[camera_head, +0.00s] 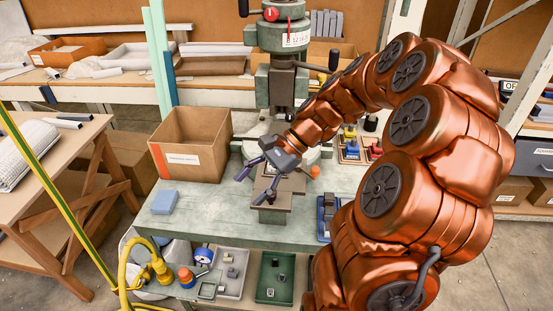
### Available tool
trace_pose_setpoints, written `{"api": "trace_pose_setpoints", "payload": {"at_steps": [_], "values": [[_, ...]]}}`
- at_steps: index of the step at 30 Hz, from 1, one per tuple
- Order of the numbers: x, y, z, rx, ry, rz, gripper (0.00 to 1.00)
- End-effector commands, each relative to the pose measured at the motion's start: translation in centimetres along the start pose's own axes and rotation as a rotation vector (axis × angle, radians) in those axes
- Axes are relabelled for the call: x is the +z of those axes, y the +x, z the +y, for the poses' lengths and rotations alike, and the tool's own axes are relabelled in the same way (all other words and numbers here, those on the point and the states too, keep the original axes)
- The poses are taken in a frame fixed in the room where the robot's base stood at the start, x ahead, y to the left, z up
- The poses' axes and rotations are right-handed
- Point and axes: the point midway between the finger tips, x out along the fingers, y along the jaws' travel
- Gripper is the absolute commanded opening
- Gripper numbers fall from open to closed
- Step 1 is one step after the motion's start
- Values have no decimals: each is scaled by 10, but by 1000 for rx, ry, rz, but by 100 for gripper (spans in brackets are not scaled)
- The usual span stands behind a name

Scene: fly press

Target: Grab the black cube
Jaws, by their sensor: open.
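My gripper (252,189) is open above the green worktable, in front of the press. Its two dark fingers point down and to the left, with a clear gap between them and nothing seen held. I cannot surely pick out the black cube. Small dark and grey blocks lie in a green tray (263,295) and a grey tray (240,286) on the lower shelf, too small to tell apart. My arm hides part of the table's right side.
An open cardboard box (190,160) stands at the table's left, with a blue block (164,201) before it. The press (277,85) rises behind my gripper. A blue holder (327,215) sits at the right front. Yellow pipes (55,180) cross the left.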

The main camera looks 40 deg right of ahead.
Motion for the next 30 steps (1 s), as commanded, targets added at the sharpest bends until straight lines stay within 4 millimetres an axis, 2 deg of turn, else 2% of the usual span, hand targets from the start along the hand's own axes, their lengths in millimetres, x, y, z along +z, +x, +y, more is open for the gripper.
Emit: {"api": "trace_pose_setpoints", "payload": {"at_steps": [1, 4, 9, 15, 21, 30], "values": [[-18, -14, -8, -62, 79, -22, 65], [-50, -39, -17, -175, 230, -72, 65], [-107, -84, -20, -354, 460, -152, 65], [-147, -116, -12, -476, 609, -208, 65], [-159, -124, -10, -513, 657, -227, 65], [-156, -103, -24, -510, 656, -230, 65]]}}
